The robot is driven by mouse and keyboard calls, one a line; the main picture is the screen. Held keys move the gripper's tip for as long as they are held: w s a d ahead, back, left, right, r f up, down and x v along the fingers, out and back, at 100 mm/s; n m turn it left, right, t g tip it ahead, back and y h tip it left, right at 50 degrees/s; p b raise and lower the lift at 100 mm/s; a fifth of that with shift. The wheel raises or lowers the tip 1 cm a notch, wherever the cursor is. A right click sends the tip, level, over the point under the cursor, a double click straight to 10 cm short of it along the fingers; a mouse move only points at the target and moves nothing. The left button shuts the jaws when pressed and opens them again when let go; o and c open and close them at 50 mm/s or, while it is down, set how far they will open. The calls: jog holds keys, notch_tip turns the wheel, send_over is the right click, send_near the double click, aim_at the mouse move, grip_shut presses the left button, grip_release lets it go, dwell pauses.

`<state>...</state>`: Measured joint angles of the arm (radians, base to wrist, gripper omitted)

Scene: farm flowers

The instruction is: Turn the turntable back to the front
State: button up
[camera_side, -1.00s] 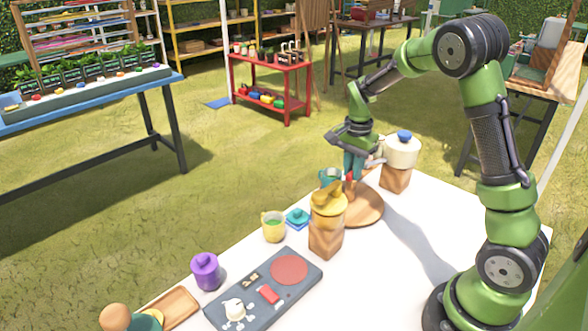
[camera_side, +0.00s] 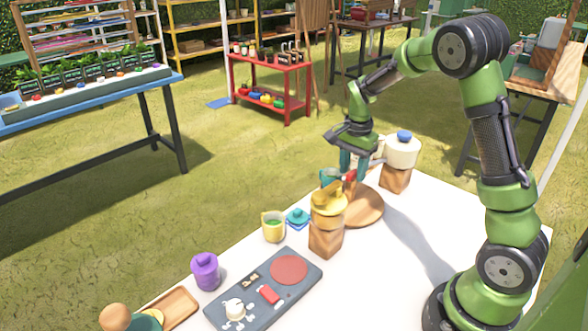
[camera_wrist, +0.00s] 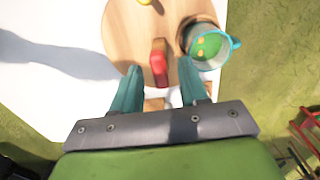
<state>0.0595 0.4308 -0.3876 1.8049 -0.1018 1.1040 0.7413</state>
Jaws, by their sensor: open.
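The turntable (camera_side: 366,208) is a round wooden disc at the far end of the white table; it also shows in the wrist view (camera_wrist: 122,38). A red upright handle (camera_wrist: 158,64) stands near the disc's edge on the gripper's side. A teal-rimmed mug with green contents (camera_wrist: 210,48) is at the disc's right edge in the wrist view. My gripper (camera_wrist: 160,80) is open, teal fingers pointing down. The red handle appears between the fingers, with space on both sides. In the side view my gripper (camera_side: 353,167) is just above the handle, partly overlapping it.
A yellow-topped wooden canister (camera_side: 326,235) stands in front of the disc and hides part of it. A white pot (camera_side: 402,152) on a wooden block is behind right. A yellow mug (camera_side: 273,227), purple jar (camera_side: 205,271) and grey board (camera_side: 250,305) line the left. The table's right part is clear.

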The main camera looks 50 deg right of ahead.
jog(key=shift+r, duration=0.1)
notch_tip(320, 180, up, 17)
dwell(0.3)
jog(key=s+a+f+n+t+y, duration=0.2)
jog(key=s+a+n+t, duration=0.5)
jog(key=s+a+n, duration=0.7)
jog(key=s+a, duration=0.1)
jog(key=a, duration=0.3)
jog(key=shift+a+f, duration=0.15)
jog(key=shift+f, duration=0.05)
